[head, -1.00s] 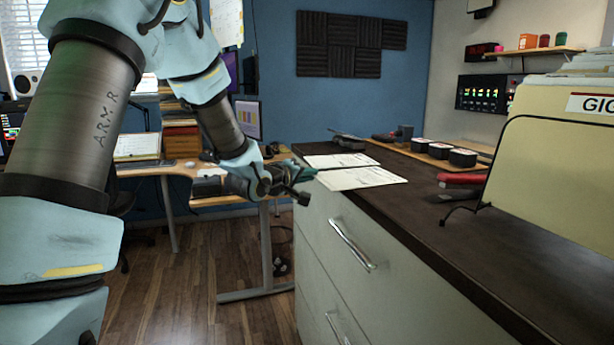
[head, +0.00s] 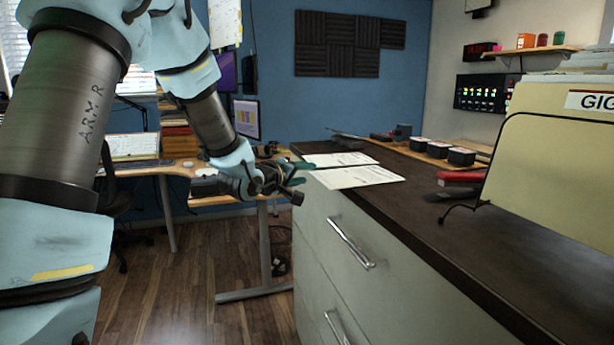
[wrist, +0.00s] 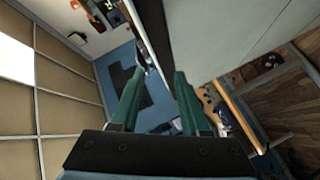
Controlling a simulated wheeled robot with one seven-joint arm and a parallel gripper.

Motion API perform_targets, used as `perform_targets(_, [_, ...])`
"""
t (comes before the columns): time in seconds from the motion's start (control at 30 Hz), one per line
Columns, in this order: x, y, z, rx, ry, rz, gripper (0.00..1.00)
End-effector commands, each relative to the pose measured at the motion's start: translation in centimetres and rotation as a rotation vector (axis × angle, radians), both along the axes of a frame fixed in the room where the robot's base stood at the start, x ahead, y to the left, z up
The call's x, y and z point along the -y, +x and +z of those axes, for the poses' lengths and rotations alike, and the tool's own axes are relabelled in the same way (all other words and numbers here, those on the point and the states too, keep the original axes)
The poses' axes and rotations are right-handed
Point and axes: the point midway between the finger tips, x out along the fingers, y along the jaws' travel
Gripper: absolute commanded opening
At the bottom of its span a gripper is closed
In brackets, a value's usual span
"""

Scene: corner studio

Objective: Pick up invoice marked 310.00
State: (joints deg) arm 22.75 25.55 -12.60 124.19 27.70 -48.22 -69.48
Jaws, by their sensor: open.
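Two white printed sheets lie flat on the dark top of the grey cabinet, near its left edge. The back sheet (head: 340,160) lies just behind the front sheet (head: 358,177). The print is too small to read, so I cannot tell which one is marked 310.00. My gripper (head: 299,166) is at the cabinet's left edge, just left of the sheets. In the wrist view, its green fingers (wrist: 160,82) are apart with nothing between them. The cabinet's pale front shows beyond the right finger. I cannot make out either sheet in that view.
The dark cabinet top (head: 445,225) is clear in front of the sheets. A file holder with a cream folder (head: 550,170) stands at right, beside a red object (head: 460,177). Several dark cups (head: 440,148) stand on a wooden tray behind. Metal handles (head: 350,243) stick out from the drawers.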

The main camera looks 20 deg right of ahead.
Motion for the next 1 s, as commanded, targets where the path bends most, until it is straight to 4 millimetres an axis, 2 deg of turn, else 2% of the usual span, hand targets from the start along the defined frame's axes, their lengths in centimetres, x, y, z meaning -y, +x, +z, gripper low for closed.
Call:
perform_targets(0.3, [-5.2, -3.4, 1.1, 0.001, 0.001, 0.002, 0.46])
perform_targets(0.5, [-7.0, -4.6, 1.6, 0.000, -0.001, 0.002, 0.46])
perform_targets(0.87, [-7.3, -4.9, 1.8, 0.000, 0.000, 0.000, 0.46])
perform_targets(0.93, [-7.3, -4.9, 1.8, -0.001, -0.002, 0.000, 0.39])
perform_targets(1.0, [-6.8, -5.1, 1.8, -0.010, -0.012, -0.004, 0.38])
